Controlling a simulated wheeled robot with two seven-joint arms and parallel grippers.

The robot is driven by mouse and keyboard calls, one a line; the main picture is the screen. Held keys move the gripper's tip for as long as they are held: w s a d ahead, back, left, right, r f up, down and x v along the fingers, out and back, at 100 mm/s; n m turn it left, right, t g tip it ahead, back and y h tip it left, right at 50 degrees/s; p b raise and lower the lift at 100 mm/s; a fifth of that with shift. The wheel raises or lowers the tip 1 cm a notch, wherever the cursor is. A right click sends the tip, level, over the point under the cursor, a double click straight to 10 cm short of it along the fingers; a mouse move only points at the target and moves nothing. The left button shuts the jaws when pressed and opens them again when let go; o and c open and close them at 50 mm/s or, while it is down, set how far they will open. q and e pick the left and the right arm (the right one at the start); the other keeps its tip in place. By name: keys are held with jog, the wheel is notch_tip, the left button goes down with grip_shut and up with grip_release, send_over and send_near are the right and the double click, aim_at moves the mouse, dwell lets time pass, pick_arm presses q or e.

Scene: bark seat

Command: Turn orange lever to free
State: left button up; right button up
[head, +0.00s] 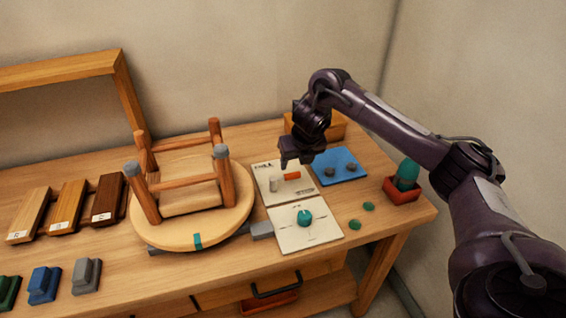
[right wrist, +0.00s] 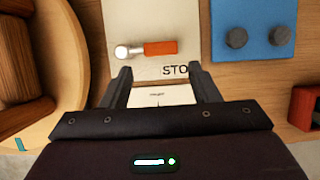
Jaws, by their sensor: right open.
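The orange lever (head: 291,176) lies on a cream panel (head: 263,197) in the middle of the bench. In the right wrist view the orange lever (right wrist: 160,48) lies sideways, with its orange end on the right and a pale metal pivot (right wrist: 125,52) on the left. The letters "STO" show on the panel near the orange end; the rest of the word is hidden by a finger. My right gripper (head: 293,163) is above the panel, close to the lever in the head view. In the wrist view its fingers (right wrist: 160,80) are open and empty, apart from the lever.
A blue plate with dark knobs (head: 337,166) is right of the panel. A teal knob (head: 305,218) sits on a second cream panel in front. An upturned stool (head: 190,180) stands on a round turntable at left.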

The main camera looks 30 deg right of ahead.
aim_at(294, 175)
jog(key=b+x, duration=0.1)
jog(key=x, duration=0.2)
jog(key=shift+s+b, duration=0.2)
jog(key=shift+b, duration=0.1)
jog(key=x, duration=0.3)
jog(key=shift+w+d+f+p, duration=0.1)
jog(key=shift+w+p, duration=0.05)
jog(key=shift+p, duration=0.25)
jog(key=shift+w+f, duration=0.2)
jog(key=shift+f, duration=0.3)
jog(key=c, duration=1.1)
pick_arm(q)
jog(key=shift+s+a+f, duration=0.1)
jog(key=shift+s+f, duration=0.2)
jog(key=shift+s, duration=0.3)
jog(key=shift+s+f, duration=0.3)
jog(key=shift+s, duration=0.3)
pick_arm(e)
jog(key=shift+d, duration=0.15)
